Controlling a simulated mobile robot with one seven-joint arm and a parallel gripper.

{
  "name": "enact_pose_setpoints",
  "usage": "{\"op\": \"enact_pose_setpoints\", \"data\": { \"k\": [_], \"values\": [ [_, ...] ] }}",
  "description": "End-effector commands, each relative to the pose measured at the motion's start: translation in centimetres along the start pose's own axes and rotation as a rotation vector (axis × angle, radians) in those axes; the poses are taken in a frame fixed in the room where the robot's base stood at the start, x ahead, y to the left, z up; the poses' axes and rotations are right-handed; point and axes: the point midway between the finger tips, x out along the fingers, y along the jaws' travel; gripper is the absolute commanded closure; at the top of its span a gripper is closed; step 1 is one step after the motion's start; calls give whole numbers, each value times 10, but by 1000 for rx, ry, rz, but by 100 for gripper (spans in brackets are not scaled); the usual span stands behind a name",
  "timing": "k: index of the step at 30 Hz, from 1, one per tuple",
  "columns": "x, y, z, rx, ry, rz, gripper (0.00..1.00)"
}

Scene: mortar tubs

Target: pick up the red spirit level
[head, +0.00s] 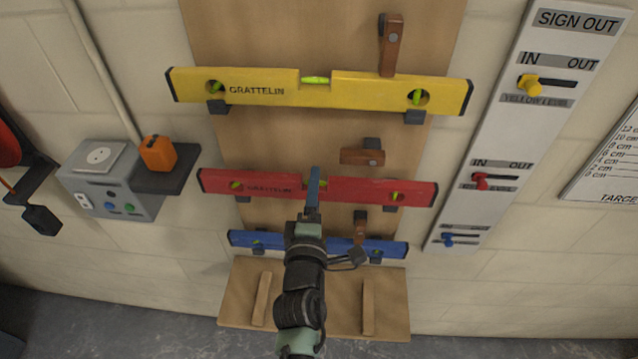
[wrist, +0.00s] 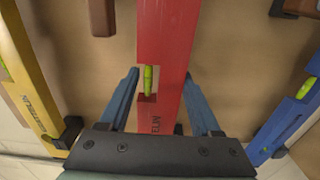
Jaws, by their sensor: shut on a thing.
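The red spirit level (head: 350,190) lies level across the wooden wall board, at its two dark brackets, between the yellow and blue levels. My gripper (head: 314,178) reaches up to its middle from below. In the wrist view, my blue fingers (wrist: 162,85) are on both sides of the red level (wrist: 168,35), close to its green vial, and are shut on it. A small wooden latch (head: 362,157) above the red level lies horizontal, clear of it. The fingers hide part of the level's middle in the head view.
The yellow level (head: 320,90) hangs above, its wooden latch (head: 391,48) upright. The blue level (head: 340,245) hangs close below, partly behind my arm. A sign-out board (head: 500,130) is at the right. A socket box (head: 115,180) and orange item (head: 158,154) are at the left.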

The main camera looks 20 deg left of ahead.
Motion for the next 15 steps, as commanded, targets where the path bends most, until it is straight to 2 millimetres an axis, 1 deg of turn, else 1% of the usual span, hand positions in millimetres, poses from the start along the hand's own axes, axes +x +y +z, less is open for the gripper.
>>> {"op": "enact_pose_setpoints", "data": {
  "k": [1, 15],
  "values": [
    [-4, 4, 0, 0, 0, 5, 98],
    [-41, 3, 0, 0, 0, 5, 98]
  ]
}}
